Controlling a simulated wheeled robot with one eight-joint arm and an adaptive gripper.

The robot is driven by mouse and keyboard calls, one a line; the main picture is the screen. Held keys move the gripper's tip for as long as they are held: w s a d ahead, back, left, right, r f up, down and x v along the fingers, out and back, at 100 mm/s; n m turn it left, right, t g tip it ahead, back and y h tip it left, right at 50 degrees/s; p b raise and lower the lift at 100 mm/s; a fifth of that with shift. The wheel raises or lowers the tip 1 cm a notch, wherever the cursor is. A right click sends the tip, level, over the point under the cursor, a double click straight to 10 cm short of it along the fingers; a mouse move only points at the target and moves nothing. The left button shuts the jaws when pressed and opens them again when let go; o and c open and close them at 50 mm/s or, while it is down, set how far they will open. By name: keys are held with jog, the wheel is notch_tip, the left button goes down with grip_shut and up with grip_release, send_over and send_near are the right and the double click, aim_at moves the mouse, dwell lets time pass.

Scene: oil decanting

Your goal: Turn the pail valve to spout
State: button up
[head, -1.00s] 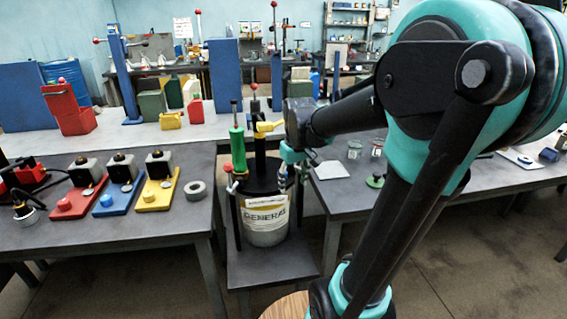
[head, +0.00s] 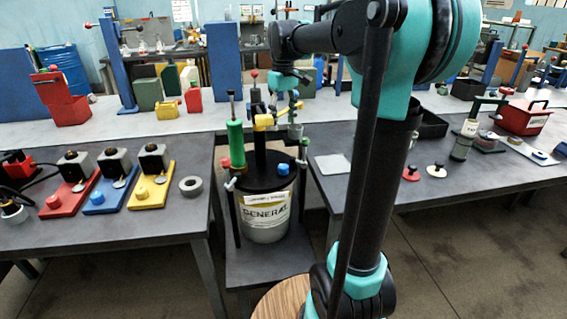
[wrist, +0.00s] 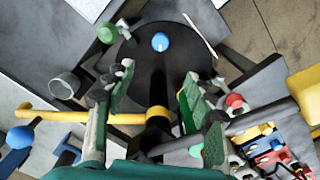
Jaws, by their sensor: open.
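The pail (head: 268,218), a drum labelled GENERAL with a black lid (head: 255,180), stands on a low table between two benches. A yellow lever (head: 264,121) sits on the post above the lid; in the wrist view the yellow lever (wrist: 75,116) reaches left from the post. A blue knob (head: 283,169) is on the lid and shows in the wrist view (wrist: 160,42). I cannot tell which part is the valve. My gripper (head: 291,122) is above the lid, beside the post. In the wrist view its fingers (wrist: 153,94) are spread, with nothing held between them.
A green cylinder (head: 236,143) stands at the pail's left. Red, blue and yellow (head: 152,187) stations and a grey ring (head: 190,186) are on the left bench. A white sheet (head: 333,164) lies on the right bench. Blue posts stand behind.

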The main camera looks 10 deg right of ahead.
aim_at(283, 166)
notch_tip(283, 166, down, 17)
dwell(0.5)
jog(key=c, duration=1.1)
